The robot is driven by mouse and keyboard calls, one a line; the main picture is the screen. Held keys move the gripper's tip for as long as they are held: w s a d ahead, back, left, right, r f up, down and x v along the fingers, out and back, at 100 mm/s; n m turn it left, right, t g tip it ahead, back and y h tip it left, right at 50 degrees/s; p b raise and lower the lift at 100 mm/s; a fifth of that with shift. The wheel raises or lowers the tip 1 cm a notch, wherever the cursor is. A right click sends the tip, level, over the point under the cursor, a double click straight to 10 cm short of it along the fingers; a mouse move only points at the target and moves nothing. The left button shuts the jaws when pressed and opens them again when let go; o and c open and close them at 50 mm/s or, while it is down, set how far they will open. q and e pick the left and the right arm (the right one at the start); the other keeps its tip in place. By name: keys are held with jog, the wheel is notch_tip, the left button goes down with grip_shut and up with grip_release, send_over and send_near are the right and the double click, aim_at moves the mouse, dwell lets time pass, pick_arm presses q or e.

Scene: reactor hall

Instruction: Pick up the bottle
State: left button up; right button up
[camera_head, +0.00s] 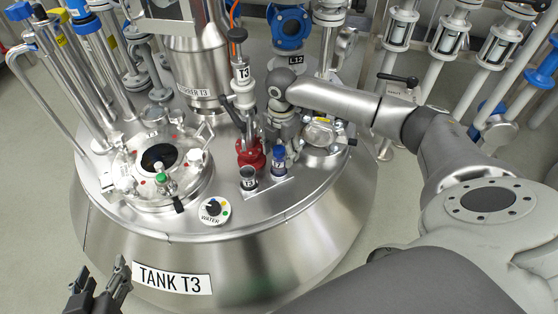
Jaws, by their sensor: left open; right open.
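A small bottle with a blue cap (279,161) stands upright on a small light plate on the lid of tank T3. My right arm reaches in from the right over the lid. Its gripper (281,131) points down just behind and above the bottle; its fingers are small and partly hidden among fittings, and I see nothing held in it. I cannot tell whether it touches the bottle. My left gripper (101,283) is open and empty at the lower left, in front of the tank and well away from the bottle.
A dark-topped container (248,178) stands left of the bottle, with a red valve (250,153) close behind. A round hatch (194,184) and a WATER knob (213,208) lie further left.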

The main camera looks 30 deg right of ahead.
aim_at(278, 163)
jog(key=shift+f, duration=0.35)
jog(key=f, duration=0.1)
jog(key=f+b, duration=0.1)
jog(key=f, duration=0.1)
jog(key=f+b, duration=0.1)
jog(key=shift+a+f, duration=0.15)
jog(key=shift+a, duration=0.25)
pick_arm(q)
jog(key=w+d+r+t+h, duration=0.1)
jog(key=r+t, duration=0.2)
jog(key=r, duration=0.2)
jog(key=w+d+r+t+h, duration=0.1)
jog(key=w+r+t, duration=0.1)
jog(key=r+t, duration=0.2)
jog(key=shift+w+d+r, duration=0.25)
jog(key=shift+r, duration=0.95)
pick_arm(e)
jog(key=shift+f, duration=0.25)
jog(key=c, duration=1.2)
jog(key=shift+r, duration=0.1)
